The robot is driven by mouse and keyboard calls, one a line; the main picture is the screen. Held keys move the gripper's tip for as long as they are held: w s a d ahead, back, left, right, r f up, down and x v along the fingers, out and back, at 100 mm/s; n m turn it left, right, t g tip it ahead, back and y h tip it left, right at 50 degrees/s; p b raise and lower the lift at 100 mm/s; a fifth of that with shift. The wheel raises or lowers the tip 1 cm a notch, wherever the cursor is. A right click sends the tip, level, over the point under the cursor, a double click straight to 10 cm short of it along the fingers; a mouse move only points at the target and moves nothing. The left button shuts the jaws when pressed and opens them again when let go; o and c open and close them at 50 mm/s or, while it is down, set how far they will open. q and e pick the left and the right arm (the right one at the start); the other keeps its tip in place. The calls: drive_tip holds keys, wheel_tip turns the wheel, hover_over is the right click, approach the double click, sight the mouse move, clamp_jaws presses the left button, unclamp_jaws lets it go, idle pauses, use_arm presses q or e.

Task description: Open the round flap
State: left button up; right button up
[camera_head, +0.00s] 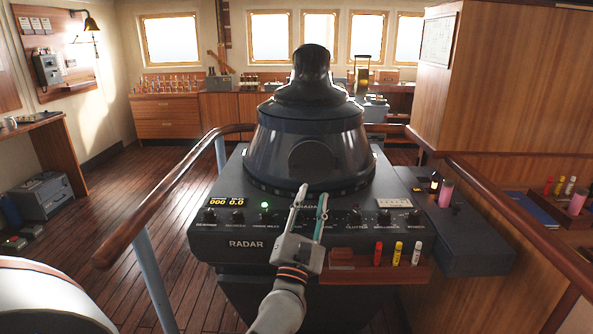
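The round flap (311,160) is a dark disc on the front of the conical radar housing (268,150). It appears to lie flat against the housing.
A wooden handrail (150,218) runs around the console on both sides. Knobs line the panel, and a wooden holder (375,273) with markers is at its front right. A pink cylinder (446,194) stands on the right side shelf. Open floor lies to the left.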

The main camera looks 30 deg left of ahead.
sight(296, 166)
use_arm(q)
drive_tip(key=a+n+g+y, duration=0.1)
drive_tip(key=n, duration=0.2)
drive_tip(key=w+a+n+g+y, duration=0.1)
drive_tip(key=a+n+y, duration=0.1)
drive_tip(key=n, duration=0.1)
drive_tip(key=a+n+g+y, duration=0.1)
drive_tip(key=a+n, duration=0.1)
drive_tip(key=shift+w+a+f+n+y, duration=0.15)
drive_tip(key=shift+a+f+n+y, duration=0.05)
drive_tip(key=shift+f+n+y, duration=0.2)
drive_tip(key=shift+w+a+r+n+g, duration=0.1)
drive_tip(key=shift+w+a+n+g, duration=0.1)
drive_tip(key=shift+a+n+g, duration=0.1)
drive_tip(key=p+x, duration=0.1)
drive_tip(key=x, duration=0.4)
drive_tip(key=shift+w+a+r, duration=0.15)
drive_tip(key=shift+w+r, duration=0.1)
drive_tip(key=shift+w, duration=0.05)
drive_tip(key=shift+w+a+r, duration=0.15)
drive_tip(key=shift+w+a, duration=0.25)
drive_tip(key=shift+w, duration=0.15)
clamp_jaws()
